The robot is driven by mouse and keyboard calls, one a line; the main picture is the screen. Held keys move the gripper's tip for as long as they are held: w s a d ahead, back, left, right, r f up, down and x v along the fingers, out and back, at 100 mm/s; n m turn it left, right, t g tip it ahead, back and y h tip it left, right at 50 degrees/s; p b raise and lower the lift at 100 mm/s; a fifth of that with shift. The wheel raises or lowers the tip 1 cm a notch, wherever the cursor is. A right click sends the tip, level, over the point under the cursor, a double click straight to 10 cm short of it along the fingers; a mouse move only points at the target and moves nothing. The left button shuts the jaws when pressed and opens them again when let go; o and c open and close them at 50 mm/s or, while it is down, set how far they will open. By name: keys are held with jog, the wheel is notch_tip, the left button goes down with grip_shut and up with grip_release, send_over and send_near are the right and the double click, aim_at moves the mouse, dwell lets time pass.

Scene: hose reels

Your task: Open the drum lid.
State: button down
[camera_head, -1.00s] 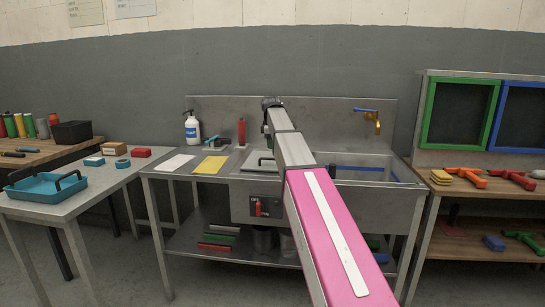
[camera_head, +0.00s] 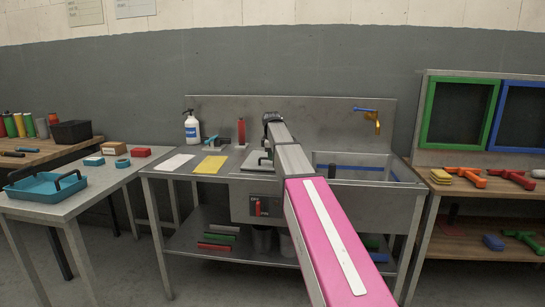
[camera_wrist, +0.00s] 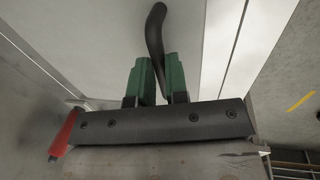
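The drum lid (camera_head: 252,160) is a pale grey panel set in the metal counter, partly hidden behind my arm in the head view. In the wrist view the pale lid surface (camera_wrist: 215,45) fills the upper middle, with a bright straight edge at its right. A curved black handle (camera_wrist: 155,28) rises from it. My gripper (camera_wrist: 160,75) has two green fingers, one on each side of the handle's near end. The gap is narrow and the fingers appear closed on the handle. The fingers are hidden in the head view.
A red lever (camera_head: 257,208) is on the counter's front panel. A pump bottle (camera_head: 192,128), a red bottle (camera_head: 241,131) and a yellow cloth (camera_head: 210,165) stand or lie left of the lid. A sink with a brass tap (camera_head: 374,120) is at the right.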

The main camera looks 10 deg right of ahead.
jog(key=w+d+r, duration=0.4)
jog(key=w+r, duration=0.8)
jog(key=r, duration=0.3)
jog(key=w+d+g, duration=0.1)
jog(key=w+d, duration=0.2)
jog(key=w, duration=0.6)
jog(key=w+d+r+g, duration=0.1)
jog(key=w+d, duration=0.2)
jog(key=w, duration=0.7)
jog(key=shift+w+d+r+g+y, duration=0.15)
jog(key=shift+r+g+y, duration=0.15)
jog(key=shift+y, duration=0.1)
jog(key=c, duration=1.1)
grip_release()
jog(key=shift+w+f, duration=0.1)
jog(key=shift+w, duration=0.05)
